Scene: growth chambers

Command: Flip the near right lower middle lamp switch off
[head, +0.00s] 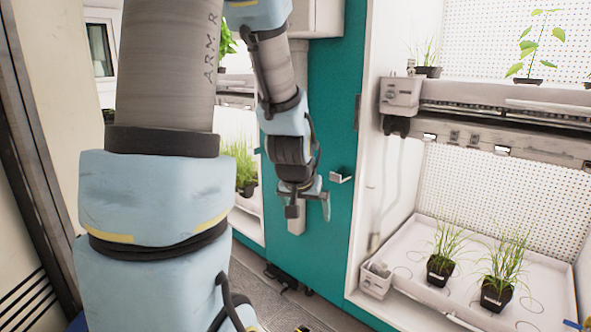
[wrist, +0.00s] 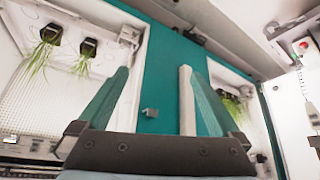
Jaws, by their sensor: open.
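The right growth chamber has a lamp rail (head: 500,145) below its middle shelf. A part of the rail (wrist: 30,146) seems to show at the lower left there.
A small metal block (head: 341,176) sticks out of the teal panel (head: 335,100) beside my gripper. Potted grasses (head: 440,268) stand on the lower tray, and small plants (head: 428,71) on the shelf above. A white corner box (head: 400,95) projects at the shelf's left end.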

